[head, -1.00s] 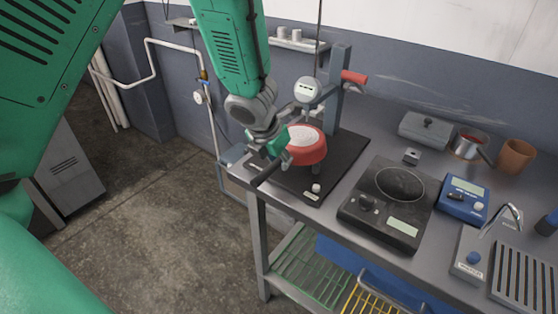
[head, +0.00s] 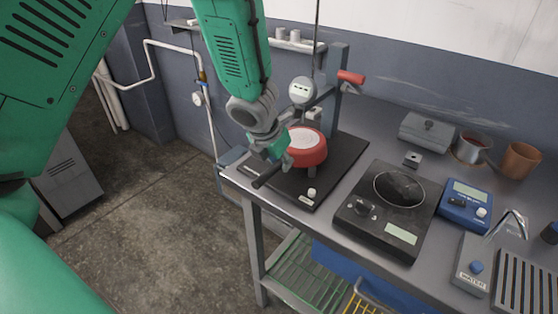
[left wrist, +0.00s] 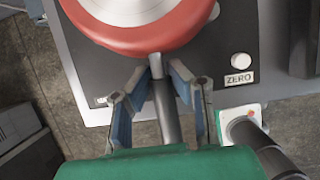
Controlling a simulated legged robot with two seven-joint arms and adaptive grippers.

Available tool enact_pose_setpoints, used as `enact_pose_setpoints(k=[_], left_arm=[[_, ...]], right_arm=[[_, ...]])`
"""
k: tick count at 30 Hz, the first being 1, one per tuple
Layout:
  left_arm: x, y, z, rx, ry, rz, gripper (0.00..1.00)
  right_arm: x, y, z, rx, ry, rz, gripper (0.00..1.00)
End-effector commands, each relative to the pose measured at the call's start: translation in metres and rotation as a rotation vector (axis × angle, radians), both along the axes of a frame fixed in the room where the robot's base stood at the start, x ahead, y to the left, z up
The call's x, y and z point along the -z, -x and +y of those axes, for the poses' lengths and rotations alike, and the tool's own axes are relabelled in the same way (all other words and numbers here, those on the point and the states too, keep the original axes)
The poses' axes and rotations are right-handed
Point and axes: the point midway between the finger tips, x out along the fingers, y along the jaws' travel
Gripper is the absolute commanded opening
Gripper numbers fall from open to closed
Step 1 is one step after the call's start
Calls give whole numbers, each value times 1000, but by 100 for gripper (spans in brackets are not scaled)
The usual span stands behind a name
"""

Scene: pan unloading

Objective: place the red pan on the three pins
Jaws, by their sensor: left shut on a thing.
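The red pan (head: 307,153), with a pale inside, sits over the black base plate (head: 335,172) of the gauge stand. Its dark handle (head: 267,179) points toward the front left. My left gripper (head: 284,160) is shut on the handle beside the pan. In the left wrist view, the red pan (left wrist: 148,42) is at the top and its handle (left wrist: 168,112) runs between my left fingers (left wrist: 160,100). A short grey post shows under the pan; the other pins are hidden. I cannot tell whether the pan rests on them. My right gripper is not in view.
The gauge stand (head: 338,95) with a round dial (head: 302,90) and red grip (head: 351,77) rises close behind the pan. A black hotplate (head: 370,222), a blue device (head: 466,208) and a brown cup (head: 520,160) stand to the right. The bench's left edge is near the handle.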

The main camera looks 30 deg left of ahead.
Motion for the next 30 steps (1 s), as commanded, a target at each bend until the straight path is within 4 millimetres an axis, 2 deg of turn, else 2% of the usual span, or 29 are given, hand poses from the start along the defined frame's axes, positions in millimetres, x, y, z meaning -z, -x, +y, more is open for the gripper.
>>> enact_pose_setpoints(k=[26,27,28,30], left_arm=[[2,0,0,0,0,-2,0],[2,0,0,0,0,-2,29],[2,0,0,0,0,-2,39],[2,0,0,0,0,-2,39]], right_arm=[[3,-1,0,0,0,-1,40],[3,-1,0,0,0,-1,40],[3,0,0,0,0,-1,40],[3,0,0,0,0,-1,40]])
